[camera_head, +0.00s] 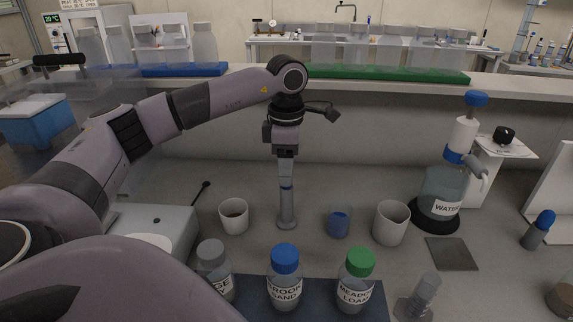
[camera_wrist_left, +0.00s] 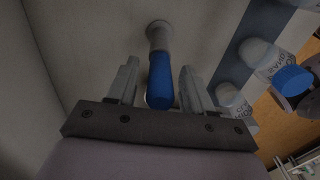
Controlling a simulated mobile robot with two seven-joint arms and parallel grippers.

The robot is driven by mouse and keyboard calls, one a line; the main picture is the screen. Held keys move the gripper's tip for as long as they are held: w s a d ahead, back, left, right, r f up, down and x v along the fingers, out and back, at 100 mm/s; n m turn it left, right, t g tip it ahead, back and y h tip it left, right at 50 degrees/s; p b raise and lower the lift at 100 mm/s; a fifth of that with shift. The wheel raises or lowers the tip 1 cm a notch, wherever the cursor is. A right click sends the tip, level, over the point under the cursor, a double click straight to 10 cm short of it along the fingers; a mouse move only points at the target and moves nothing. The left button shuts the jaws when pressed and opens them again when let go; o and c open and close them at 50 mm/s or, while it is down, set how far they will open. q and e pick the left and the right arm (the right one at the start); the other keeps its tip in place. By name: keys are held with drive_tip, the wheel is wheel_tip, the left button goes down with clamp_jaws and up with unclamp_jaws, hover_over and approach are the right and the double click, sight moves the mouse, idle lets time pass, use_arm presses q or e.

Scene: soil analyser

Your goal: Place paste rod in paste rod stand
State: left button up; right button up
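A rod with a blue upper part and a grey lower part, which I take as the paste rod (camera_head: 286,210), stands upright in the middle of the bench. My left gripper (camera_head: 286,178) points straight down over its top. In the left wrist view the blue part (camera_wrist_left: 160,80) lies between the two fingers (camera_wrist_left: 159,65), with a narrow gap on each side. The gripper looks open around it. I cannot tell for sure which item is the paste rod stand; a clear grey holder with a square base (camera_head: 420,298) stands at the front right. My right gripper is out of view.
A white cup (camera_head: 234,216), a blue cup (camera_head: 338,224) and a larger white cup (camera_head: 391,223) stand near the rod. Capped bottles (camera_head: 285,285) stand in front. A water bottle (camera_head: 445,190), a dark square plate (camera_head: 452,253) and a blue-topped item (camera_head: 538,230) are at right.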

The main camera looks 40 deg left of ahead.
use_arm(q)
drive_tip(key=shift+f+b, duration=0.1)
drive_tip(key=shift+b, duration=0.2)
drive_tip(key=r, duration=0.4)
drive_tip(key=w+r, duration=0.1)
drive_tip(key=r, duration=0.1)
drive_tip(key=shift+w+r+b, duration=0.1)
drive_tip(key=shift+r+b, duration=0.2)
drive_tip(key=shift+r, duration=0.4)
